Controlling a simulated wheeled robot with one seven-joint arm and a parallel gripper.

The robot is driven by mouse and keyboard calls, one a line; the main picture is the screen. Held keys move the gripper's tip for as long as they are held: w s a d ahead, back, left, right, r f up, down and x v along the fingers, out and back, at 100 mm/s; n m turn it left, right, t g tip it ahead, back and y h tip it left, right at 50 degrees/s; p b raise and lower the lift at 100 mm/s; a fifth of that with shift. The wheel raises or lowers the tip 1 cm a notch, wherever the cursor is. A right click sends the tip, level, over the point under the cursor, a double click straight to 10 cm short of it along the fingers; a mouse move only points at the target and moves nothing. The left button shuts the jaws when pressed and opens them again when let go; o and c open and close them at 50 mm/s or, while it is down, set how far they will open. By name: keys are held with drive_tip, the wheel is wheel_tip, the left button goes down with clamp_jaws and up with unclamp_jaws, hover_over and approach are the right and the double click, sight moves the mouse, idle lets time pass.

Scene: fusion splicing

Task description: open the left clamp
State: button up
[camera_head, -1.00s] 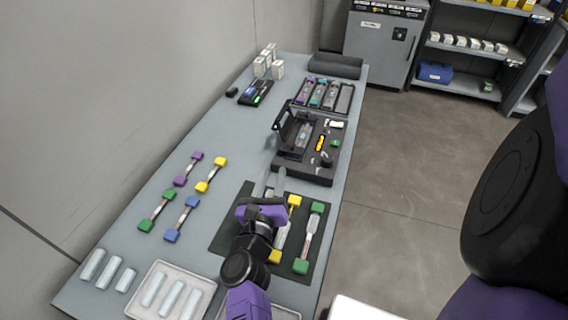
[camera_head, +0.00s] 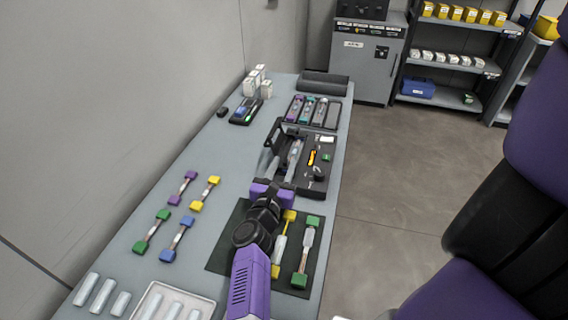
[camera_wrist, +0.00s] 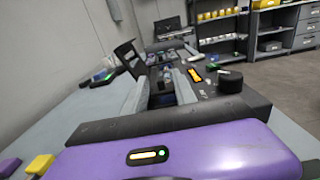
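The black splicer case (camera_head: 310,180) stands on the grey table with its dark lid (camera_head: 289,134) raised. It also shows ahead in the wrist view (camera_wrist: 243,113). The left clamp is too small and too covered to make out. My gripper (camera_head: 281,158) is at the near left part of the case. Its two pale fingers stand apart, one on each side of the case's inner area, and they also show in the wrist view (camera_wrist: 160,94). Nothing shows held between them. I cannot tell whether the fingers touch the case.
A dark mat (camera_head: 222,262) with yellow-ended and green-ended pieces lies nearer. Several colour-ended pieces lie on the left of the table. A tray (camera_head: 332,112) of coloured holders, a small black device (camera_head: 245,111) and white boxes stand farther back.

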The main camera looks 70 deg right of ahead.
drive_tip(key=shift+d, duration=0.4)
drive_tip(key=shift+c, duration=0.2)
clamp_jaws()
